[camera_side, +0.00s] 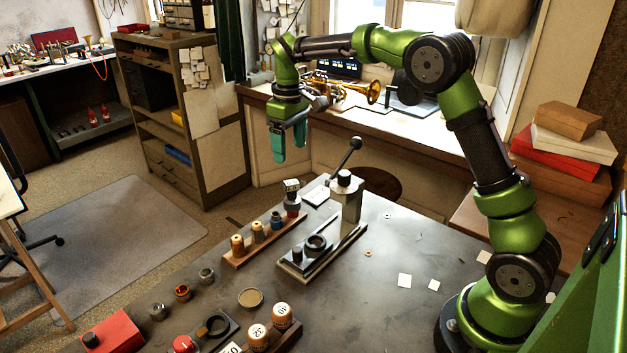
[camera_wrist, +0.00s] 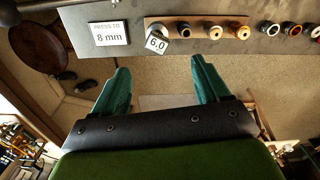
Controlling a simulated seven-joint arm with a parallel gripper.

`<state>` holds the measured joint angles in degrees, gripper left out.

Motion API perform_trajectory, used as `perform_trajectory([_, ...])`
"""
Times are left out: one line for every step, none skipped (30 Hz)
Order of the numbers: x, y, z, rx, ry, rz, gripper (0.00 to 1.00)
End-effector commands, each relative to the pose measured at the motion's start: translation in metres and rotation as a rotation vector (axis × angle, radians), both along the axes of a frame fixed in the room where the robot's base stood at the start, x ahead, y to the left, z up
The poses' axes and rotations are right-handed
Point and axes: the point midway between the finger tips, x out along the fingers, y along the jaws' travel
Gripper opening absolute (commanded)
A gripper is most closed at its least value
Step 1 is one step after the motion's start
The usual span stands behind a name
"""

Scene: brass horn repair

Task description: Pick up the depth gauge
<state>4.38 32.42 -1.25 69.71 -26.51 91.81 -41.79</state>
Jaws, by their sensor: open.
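The likely depth gauge (camera_side: 292,196) stands upright at the far end of the wooden rack in the side view, with a pale square head on a dark and reddish body. In the wrist view its head (camera_wrist: 156,43) reads "6.0". It lies just beyond the gap between my fingertips in that picture. My gripper (camera_side: 289,150) has teal fingers pointing down, empty and well above the table near its far edge. In the wrist view the gripper (camera_wrist: 159,68) is spread wide, touching nothing.
A lever press (camera_side: 345,205) stands right of the rack (camera_side: 238,261), its lever rising near my gripper. A "PRESS TO 8 mm" card (camera_wrist: 108,33) lies beside the gauge. Numbered knobs (camera_side: 258,336) and a red box (camera_side: 114,337) are in front. The table's right is mostly clear.

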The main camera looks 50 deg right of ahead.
Motion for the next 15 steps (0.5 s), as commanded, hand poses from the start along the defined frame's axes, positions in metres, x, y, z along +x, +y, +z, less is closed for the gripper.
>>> perform_trajectory([0.007,-0.002,0.005,-0.007,0.001,0.033,0.75])
perform_trajectory([0.008,-0.002,0.011,-0.009,0.0,0.054,0.75])
perform_trajectory([0.009,-0.003,0.02,-0.012,-0.006,0.082,0.75])
perform_trajectory([0.007,-0.002,0.022,-0.01,0.001,0.098,0.75])
perform_trajectory([0.005,-0.002,0.021,-0.007,0.011,0.111,0.75])
perform_trajectory([0.003,-0.001,0.018,-0.003,0.02,0.124,0.75])
perform_trajectory([0.003,-0.001,0.015,-0.002,0.022,0.13,0.75])
perform_trajectory([0.003,-0.001,0.012,-0.002,0.022,0.134,0.75])
perform_trajectory([0.003,-0.001,0.006,-0.002,0.023,0.137,0.75])
perform_trajectory([0.002,-0.001,0.001,-0.001,0.024,0.137,0.75])
perform_trajectory([0.002,-0.001,-0.006,0.0,0.025,0.137,0.75])
perform_trajectory([0.002,-0.001,-0.014,-0.001,0.024,0.136,0.75])
perform_trajectory([0.002,-0.001,-0.021,-0.001,0.024,0.137,0.75])
perform_trajectory([0.002,-0.001,-0.028,-0.001,0.023,0.136,0.75])
perform_trajectory([0.002,-0.001,-0.037,-0.001,0.023,0.136,0.75])
